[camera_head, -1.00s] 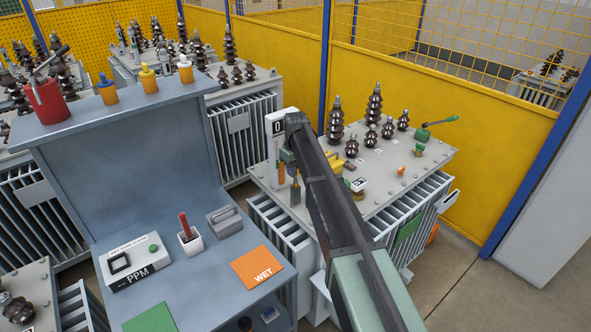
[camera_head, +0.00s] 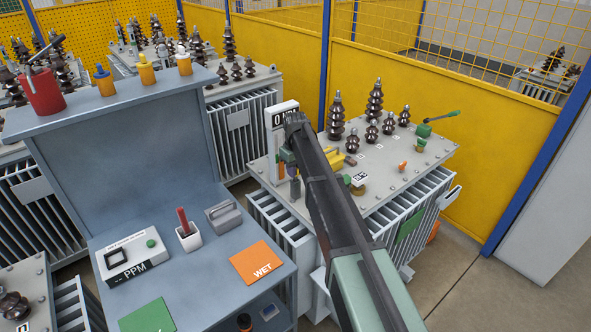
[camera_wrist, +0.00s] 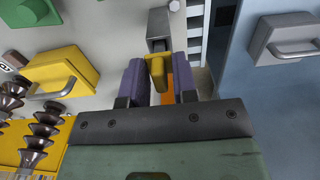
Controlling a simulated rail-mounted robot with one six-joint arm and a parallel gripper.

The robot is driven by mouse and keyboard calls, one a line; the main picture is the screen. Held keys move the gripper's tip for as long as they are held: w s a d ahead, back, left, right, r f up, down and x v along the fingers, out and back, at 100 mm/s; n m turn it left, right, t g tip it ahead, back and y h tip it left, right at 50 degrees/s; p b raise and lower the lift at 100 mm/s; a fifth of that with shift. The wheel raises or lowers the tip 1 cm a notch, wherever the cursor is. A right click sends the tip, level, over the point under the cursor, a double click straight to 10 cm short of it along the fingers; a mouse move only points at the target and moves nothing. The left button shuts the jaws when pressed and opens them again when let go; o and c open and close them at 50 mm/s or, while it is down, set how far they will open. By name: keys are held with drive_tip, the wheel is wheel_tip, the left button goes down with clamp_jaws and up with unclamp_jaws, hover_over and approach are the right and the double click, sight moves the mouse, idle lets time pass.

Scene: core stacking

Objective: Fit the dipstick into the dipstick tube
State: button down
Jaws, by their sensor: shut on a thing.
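My gripper (camera_head: 289,160) is at the near left edge of the transformer's top, in front of a white upright panel marked 0. In the wrist view, its two purple fingers (camera_wrist: 160,82) are shut on a yellow handle (camera_wrist: 157,72), which I take to be the dipstick's. A grey metal block (camera_wrist: 158,30) shows just beyond the handle. I cannot tell whether it belongs to the dipstick or to the tube. In the head view a dark grey piece (camera_head: 295,189) hangs below the gripper. The dipstick tube cannot be clearly made out, and the arm hides part of this area.
The transformer top (camera_head: 400,165) carries several brown bushings (camera_head: 337,115), a yellow box (camera_head: 335,160) and a green-handled valve (camera_head: 424,130). A blue-grey bench (camera_head: 200,265) stands at left with a PPM meter (camera_head: 130,262), a white cup (camera_head: 189,238) and an orange WET card (camera_head: 257,263).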

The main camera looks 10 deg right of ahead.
drive_tip(key=shift+f+b, duration=1.05)
drive_tip(key=shift+f, duration=0.1)
drive_tip(key=c, duration=0.8)
unclamp_jaws()
drive_tip(key=shift+r, duration=0.1)
wheel_tip(320, 180, up, 11)
drive_tip(key=p, duration=1.1)
